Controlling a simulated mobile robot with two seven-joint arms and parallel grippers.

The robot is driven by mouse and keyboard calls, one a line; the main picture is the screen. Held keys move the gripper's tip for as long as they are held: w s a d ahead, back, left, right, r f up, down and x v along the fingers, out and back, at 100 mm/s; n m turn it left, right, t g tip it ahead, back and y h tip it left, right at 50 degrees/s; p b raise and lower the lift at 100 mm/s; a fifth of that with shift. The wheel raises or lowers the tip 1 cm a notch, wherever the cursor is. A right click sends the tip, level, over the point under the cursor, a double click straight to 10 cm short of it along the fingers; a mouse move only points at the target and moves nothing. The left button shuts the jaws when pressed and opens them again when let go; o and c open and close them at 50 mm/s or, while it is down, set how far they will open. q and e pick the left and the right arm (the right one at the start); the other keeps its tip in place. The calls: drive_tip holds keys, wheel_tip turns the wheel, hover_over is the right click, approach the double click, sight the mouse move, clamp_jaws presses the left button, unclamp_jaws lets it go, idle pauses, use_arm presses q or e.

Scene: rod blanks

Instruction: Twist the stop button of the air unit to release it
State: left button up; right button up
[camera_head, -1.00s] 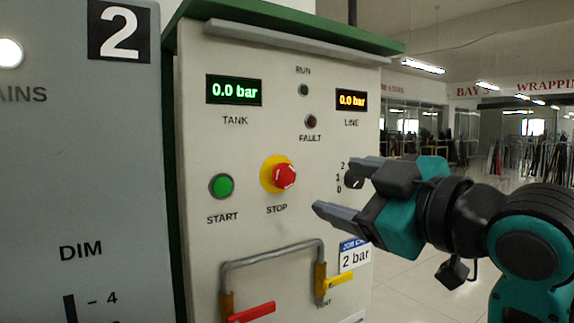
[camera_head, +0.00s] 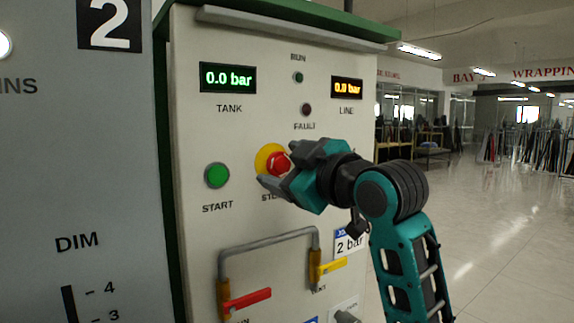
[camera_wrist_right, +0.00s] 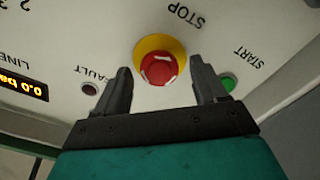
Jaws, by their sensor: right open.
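The red stop button (camera_head: 278,163) with its yellow ring (camera_head: 264,154) sits on the pale front panel of the air unit (camera_head: 208,135). In the head view my right gripper (camera_head: 274,167) is at the button and covers part of it and the STOP label. In the right wrist view the red button (camera_wrist_right: 158,69) shows between and beyond the two fingertips of my right gripper (camera_wrist_right: 159,75). The fingers are open, one to each side, with gaps to the button; I see no contact. My left gripper is not in view.
The green start button (camera_head: 217,175) is left of the stop button. Below are a grey pipe handle (camera_head: 268,240), a red lever (camera_head: 248,299) and a yellow lever (camera_head: 332,267). A grey cabinet (camera_head: 75,170) stands at the left. Open floor (camera_head: 500,220) lies to the right.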

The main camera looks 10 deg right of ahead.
drive_tip(key=c, duration=1.1)
drive_tip(key=shift+o, duration=0.2)
drive_tip(key=shift+m, duration=0.3)
drive_tip(key=m, duration=0.3)
drive_tip(key=shift+s, duration=0.1)
drive_tip(key=shift+d+r+m, duration=0.1)
drive_tip(key=shift+m, duration=0.95)
drive_tip(key=shift+d+r+m, duration=0.1)
drive_tip(key=shift+m, duration=0.95)
